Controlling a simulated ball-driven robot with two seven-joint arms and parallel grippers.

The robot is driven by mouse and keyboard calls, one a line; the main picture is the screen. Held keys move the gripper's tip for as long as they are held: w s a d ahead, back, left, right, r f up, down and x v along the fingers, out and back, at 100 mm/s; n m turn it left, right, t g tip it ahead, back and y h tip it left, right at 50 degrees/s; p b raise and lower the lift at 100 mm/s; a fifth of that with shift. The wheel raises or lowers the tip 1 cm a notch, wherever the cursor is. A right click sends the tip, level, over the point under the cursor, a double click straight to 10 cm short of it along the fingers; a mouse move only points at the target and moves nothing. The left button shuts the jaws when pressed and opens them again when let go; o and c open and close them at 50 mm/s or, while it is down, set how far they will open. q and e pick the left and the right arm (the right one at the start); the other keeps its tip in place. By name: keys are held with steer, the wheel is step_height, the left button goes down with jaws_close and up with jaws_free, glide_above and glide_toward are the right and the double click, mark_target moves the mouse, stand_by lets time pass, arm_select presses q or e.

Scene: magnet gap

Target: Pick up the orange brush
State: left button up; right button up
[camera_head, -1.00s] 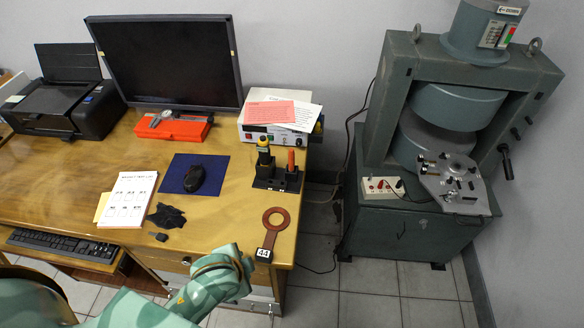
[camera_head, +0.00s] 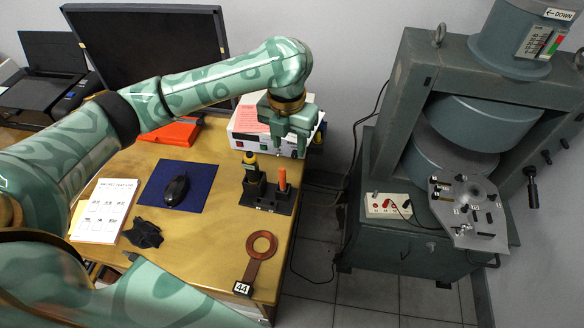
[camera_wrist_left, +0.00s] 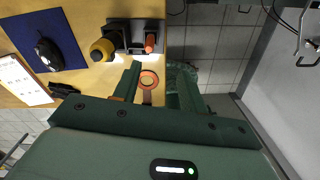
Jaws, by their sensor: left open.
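The orange brush (camera_head: 282,180) stands upright in a black holder (camera_head: 268,201) near the right edge of the desk; its lower part is hidden in the holder. A tool with a yellow-and-black top (camera_head: 250,168) stands beside it on the left. My left gripper (camera_head: 275,148) is open and empty, pointing down, above and behind the holder in the head view. In the left wrist view the brush (camera_wrist_left: 150,40) shows end-on beyond the open fingers (camera_wrist_left: 157,66), not between them. My right gripper is not in view.
A copper-coloured ring with a handle (camera_head: 261,248) lies in front of the holder. A white instrument box (camera_head: 243,124) with papers stands behind. A mouse (camera_head: 175,190) rests on a blue mat (camera_head: 206,183). The large press machine (camera_head: 398,165) stands right, across a floor gap.

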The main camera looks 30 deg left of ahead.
mark_target(283, 178)
arm_select(q)
steer(key=shift+m, duration=0.4)
steer(key=f+b, duration=0.3)
steer(key=f, duration=0.2)
steer(key=a+f+b, duration=0.1)
steer(key=f+b, duration=0.2)
steer(key=f, duration=0.2)
steer(key=a+f+b, duration=0.1)
steer(key=f+b, duration=0.2)
steer(key=f, duration=0.1)
steer(key=shift+f, duration=0.4)
steer(key=shift+r, duration=0.2)
jaws_close()
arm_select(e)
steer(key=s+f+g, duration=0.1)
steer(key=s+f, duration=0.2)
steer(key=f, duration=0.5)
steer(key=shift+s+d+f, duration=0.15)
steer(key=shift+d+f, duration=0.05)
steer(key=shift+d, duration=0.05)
